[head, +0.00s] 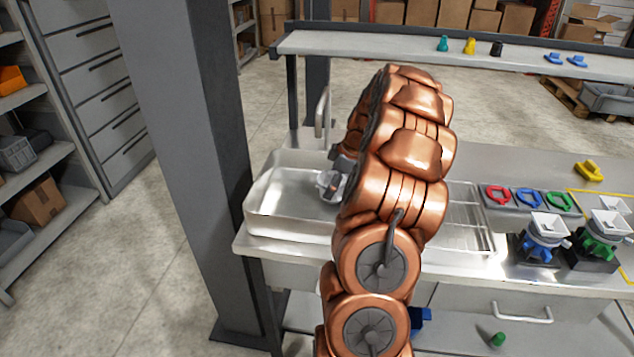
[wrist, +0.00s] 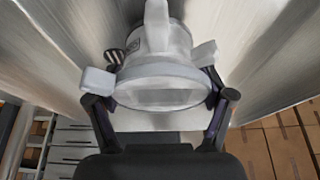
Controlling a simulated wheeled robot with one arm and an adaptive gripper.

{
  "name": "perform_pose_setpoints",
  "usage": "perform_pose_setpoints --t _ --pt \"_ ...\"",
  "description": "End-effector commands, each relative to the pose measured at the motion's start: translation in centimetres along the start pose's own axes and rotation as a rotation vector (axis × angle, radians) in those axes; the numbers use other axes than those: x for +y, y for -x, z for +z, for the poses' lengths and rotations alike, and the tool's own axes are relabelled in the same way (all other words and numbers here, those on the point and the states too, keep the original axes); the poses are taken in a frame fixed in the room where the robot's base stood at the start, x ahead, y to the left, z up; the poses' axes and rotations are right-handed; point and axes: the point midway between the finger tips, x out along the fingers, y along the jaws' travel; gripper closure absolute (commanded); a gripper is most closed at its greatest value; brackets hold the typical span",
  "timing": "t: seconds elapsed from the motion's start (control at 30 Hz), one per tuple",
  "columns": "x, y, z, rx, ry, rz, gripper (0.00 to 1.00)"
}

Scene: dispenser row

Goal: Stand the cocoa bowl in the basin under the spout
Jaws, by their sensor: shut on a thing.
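A pale grey piece with side tabs, which I take for the cocoa bowl (wrist: 163,72), fills the middle of the wrist view. My gripper (wrist: 160,100) is shut on it, with one dark finger at each side. In the head view the bowl (head: 328,187) shows at the right part of the metal basin (head: 270,212), left of my copper arm; a small brown spot shows on it. The spout (head: 322,112) rises at the basin's back edge, behind the bowl. My arm hides much of the gripper and the basin's right side. Whether the bowl touches the basin floor I cannot tell.
A ribbed drainboard (head: 465,215) lies right of my arm. Red, blue and green rings (head: 529,197) sit behind a blue dispenser (head: 540,240) and a green dispenser (head: 600,238). A shelf (head: 400,48) crosses above the counter. A grey post (head: 190,150) stands left of the basin.

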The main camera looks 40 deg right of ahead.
Motion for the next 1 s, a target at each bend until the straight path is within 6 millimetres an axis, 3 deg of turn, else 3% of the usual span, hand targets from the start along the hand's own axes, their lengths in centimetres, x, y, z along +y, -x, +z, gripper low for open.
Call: perform_pose_setpoints --t 0.17,0.37,0.53,0.93,0.97,1.0 --pt "-0.1 -0.3 -1.2 0.0 0.001 -0.003 0.62" --pt "0.0 -1.5 -4.1 -0.002 0.0 -0.002 0.62" --pt "0.0 -2.6 -3.3 -0.001 -0.002 0.0 0.62" --pt "0.0 -3.0 -3.1 0.0 -0.001 0.001 0.62" --pt "0.0 -2.9 -3.2 0.0 -0.001 0.001 0.16" --pt "0.0 -2.9 -3.2 0.0 -0.001 0.0 0.12"
